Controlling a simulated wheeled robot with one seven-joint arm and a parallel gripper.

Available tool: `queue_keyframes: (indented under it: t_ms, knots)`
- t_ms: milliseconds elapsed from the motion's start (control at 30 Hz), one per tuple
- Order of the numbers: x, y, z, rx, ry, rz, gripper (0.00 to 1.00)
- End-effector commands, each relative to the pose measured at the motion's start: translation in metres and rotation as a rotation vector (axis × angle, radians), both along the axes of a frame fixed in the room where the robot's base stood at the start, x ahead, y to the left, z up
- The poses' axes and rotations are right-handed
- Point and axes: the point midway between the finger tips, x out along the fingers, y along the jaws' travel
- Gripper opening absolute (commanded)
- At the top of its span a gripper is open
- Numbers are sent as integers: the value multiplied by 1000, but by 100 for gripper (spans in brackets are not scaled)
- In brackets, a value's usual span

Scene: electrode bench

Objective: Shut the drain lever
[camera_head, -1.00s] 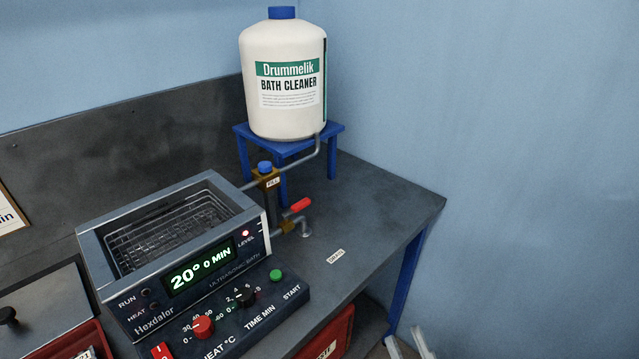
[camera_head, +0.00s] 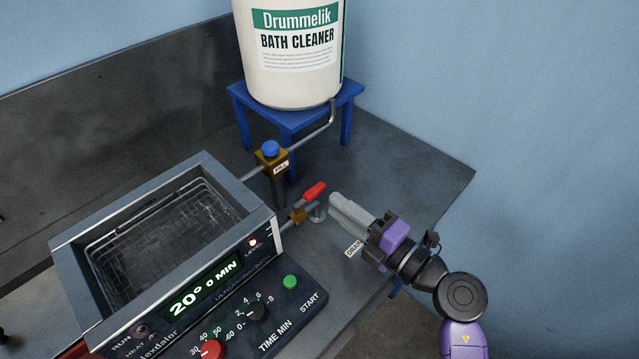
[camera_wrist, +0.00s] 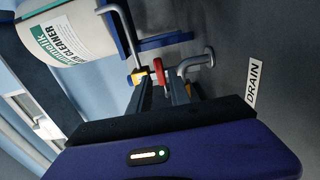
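The drain lever (camera_head: 314,192) is a red handle on a brass valve (camera_head: 297,216) at the right side of the ultrasonic bath. In the head view it points up and right, roughly along the drain pipe. My gripper (camera_head: 335,203) is just right of the lever, its grey fingers pointing at it and apart from it. In the wrist view the red lever (camera_wrist: 158,72) shows beyond the gap between my two fingers (camera_wrist: 160,88). The gripper is open and empty. The fingers hide part of the valve there.
A bent metal spout (camera_head: 318,213) is close to the fingertips. The fill valve (camera_head: 271,160) with a blue knob is behind. A cleaner bottle (camera_head: 292,60) stands on a blue stand (camera_head: 290,118). The DRAIN label (camera_head: 354,249) lies on the bench, with bare bench (camera_head: 410,165) behind my gripper.

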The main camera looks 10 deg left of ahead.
Motion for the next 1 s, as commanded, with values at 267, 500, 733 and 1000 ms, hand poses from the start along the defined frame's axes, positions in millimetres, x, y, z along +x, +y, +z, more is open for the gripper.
queue_keyframes:
  t_ms: [267, 500, 733, 1000]
  knots:
    - [26, 35, 1, 2, -1, 4, 24]
    - [40, 53, 1, 2, -1, 1, 24]
    - [42, 55, 1, 2, -2, 1, 24]
    - [42, 55, 1, 2, -2, 0, 0]
